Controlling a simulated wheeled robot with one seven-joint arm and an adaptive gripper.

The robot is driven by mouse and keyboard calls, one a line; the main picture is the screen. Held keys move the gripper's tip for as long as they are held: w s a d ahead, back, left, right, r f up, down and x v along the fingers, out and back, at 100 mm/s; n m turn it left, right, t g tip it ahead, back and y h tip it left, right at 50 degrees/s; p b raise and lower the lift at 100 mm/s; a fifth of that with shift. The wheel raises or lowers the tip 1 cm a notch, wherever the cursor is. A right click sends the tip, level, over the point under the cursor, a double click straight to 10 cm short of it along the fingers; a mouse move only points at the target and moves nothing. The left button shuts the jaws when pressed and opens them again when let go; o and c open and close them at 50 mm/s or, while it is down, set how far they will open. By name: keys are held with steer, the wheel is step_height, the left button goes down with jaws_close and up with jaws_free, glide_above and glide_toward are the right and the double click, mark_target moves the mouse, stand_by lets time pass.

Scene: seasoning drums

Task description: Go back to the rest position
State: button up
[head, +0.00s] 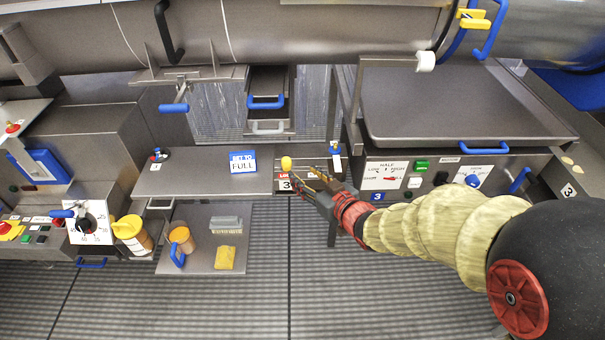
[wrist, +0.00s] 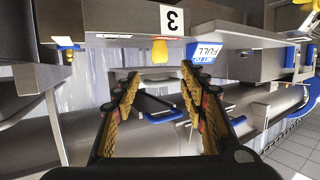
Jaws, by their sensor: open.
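My gripper (head: 312,180) reaches in from the right in the head view, at the right end of the grey shelf (head: 200,181). It is open and nothing is between its fingers. In the wrist view my gripper (wrist: 161,75) shows its two yellow-padded fingers spread apart. A yellow knob (head: 286,163) is close to the fingertips by a "3" label (head: 284,184). In the wrist view the knob (wrist: 160,50) lies ahead of the gap between the fingers, under an upside-down "3" label (wrist: 172,19). I cannot tell whether a fingertip touches it.
A blue "FULL" sign (head: 243,162) stands on the shelf. A control cabinet (head: 400,172) is beside my arm. A large steel drum (head: 300,35) spans the back. The floor in front is clear.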

steer(key=shift+f, duration=0.1)
stand_by(0.4)
steer(key=s+d+f+g+h, duration=0.2)
steer(key=d+f+h, duration=0.15)
steer(key=f, duration=0.35)
steer(key=s+d+r+m+g+h+p, duration=0.1)
steer(key=s+d+m+g+h, duration=0.3)
steer(key=s+d, duration=0.6)
steer(key=s+r+m+g+p, duration=0.1)
steer(key=s+r+g+p, duration=0.25)
steer(key=s+r, duration=1.15)
step_height(320, 180, up, 8)
steer(key=t+p, duration=0.1)
steer(key=t, duration=0.1)
steer(key=shift+s+d+f+m+y+p, duration=0.2)
steer(key=shift+s+d+m+y+p, duration=0.1)
steer(key=shift+s+y+p, duration=0.1)
